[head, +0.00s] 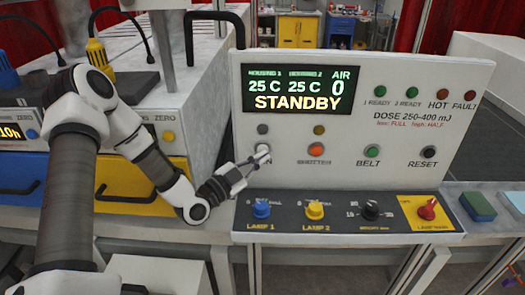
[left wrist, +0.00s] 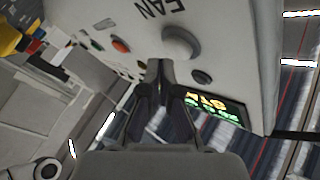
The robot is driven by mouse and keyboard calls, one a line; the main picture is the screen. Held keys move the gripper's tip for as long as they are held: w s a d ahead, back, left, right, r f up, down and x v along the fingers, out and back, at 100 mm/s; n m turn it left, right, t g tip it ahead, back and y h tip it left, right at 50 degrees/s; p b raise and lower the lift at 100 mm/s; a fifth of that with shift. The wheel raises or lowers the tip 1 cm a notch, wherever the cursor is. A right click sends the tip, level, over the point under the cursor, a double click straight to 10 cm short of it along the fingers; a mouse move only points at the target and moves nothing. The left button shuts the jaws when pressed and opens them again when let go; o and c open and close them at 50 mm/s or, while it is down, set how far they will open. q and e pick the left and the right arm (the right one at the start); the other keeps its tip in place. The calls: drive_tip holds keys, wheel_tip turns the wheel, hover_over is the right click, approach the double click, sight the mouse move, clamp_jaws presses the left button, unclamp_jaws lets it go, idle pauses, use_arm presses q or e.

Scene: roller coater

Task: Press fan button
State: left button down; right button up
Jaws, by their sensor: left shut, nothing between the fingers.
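The fan button (left wrist: 182,45) is a pale round knob on the white control panel (head: 390,85), beside the "FAN" label (left wrist: 160,8) in the left wrist view. In the head view the fan button (head: 263,149) is partly hidden by my left gripper (head: 256,161). The left gripper is shut and empty, its fingertips (left wrist: 159,66) right by the button's edge. I cannot tell whether they touch it. The display (head: 300,90) reads STANDBY, 25 C twice and AIR 0. My right gripper is not in view.
An orange button (head: 316,150), a green BELT button (head: 371,152) and a black RESET button (head: 429,152) sit in the same row. Below are a blue knob (head: 261,209), a yellow knob (head: 315,211), a black dial (head: 370,210) and a red knob (head: 428,210).

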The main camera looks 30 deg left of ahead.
use_arm(q)
drive_tip(key=shift+w+a, duration=0.2)
drive_tip(key=shift+w, duration=0.05)
drive_tip(key=shift+w+a, duration=0.2)
drive_tip(key=shift+w, duration=0.15)
idle(0.7)
drive_tip(key=shift+s+d, duration=0.4)
drive_tip(key=shift+s, duration=0.3)
drive_tip(key=shift+s+d, duration=0.1)
drive_tip(key=s, duration=0.1)
drive_tip(key=s+d, duration=0.2)
drive_tip(key=s, duration=0.1)
drive_tip(key=shift+d, duration=0.25)
idle(0.9)
